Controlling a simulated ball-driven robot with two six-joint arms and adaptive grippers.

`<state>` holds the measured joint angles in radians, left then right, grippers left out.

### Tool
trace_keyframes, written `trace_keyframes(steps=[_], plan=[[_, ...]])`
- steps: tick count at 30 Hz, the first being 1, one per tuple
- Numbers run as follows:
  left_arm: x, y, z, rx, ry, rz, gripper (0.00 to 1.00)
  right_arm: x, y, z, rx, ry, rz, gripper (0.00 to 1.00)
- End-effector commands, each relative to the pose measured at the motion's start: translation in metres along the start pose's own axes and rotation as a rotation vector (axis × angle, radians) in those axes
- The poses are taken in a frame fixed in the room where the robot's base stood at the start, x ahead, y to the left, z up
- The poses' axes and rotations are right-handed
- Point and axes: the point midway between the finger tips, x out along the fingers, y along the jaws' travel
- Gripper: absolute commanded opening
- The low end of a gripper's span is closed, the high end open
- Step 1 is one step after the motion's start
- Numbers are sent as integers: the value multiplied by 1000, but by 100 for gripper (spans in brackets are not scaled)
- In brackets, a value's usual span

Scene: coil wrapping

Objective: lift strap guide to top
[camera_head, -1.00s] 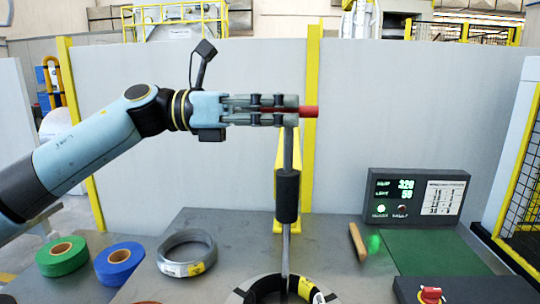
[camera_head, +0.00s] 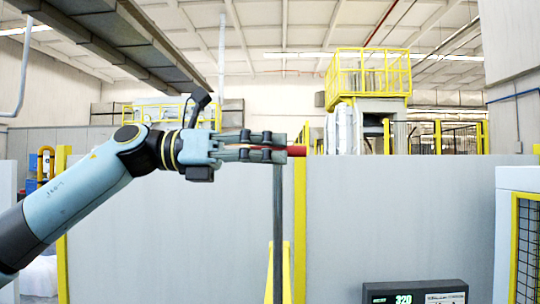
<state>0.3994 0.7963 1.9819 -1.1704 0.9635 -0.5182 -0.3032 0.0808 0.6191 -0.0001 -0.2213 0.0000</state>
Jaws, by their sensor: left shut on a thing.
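The strap guide shows as a red handle (camera_head: 297,150) at the top of a dark upright rod (camera_head: 278,225). The rod runs down out of the bottom of the view, so its lower end is hidden. My left gripper (camera_head: 266,147) comes in level from the left and is shut on the red handle. The handle's red end sticks out to the right past the fingertips. My right gripper is not in view.
A pale panel wall (camera_head: 400,215) with yellow posts stands behind the rod. A display box (camera_head: 415,293) shows at the bottom right edge. A fenced yellow platform (camera_head: 368,75) stands beyond the wall. The table top is out of view.

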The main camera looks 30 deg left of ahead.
Motion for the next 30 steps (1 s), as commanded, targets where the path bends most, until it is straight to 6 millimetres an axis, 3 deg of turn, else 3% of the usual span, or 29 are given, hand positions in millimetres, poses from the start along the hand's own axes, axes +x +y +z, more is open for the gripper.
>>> trace_keyframes(steps=[4,5,9,30], plan=[[0,-1,8,7,-18,1,0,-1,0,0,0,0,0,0],[0,-1,8,7,-18,1,21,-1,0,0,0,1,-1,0],[0,-2,9,7,-18,-1,39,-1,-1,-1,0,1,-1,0],[-4,-1,5,5,-10,1,40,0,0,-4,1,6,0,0]])
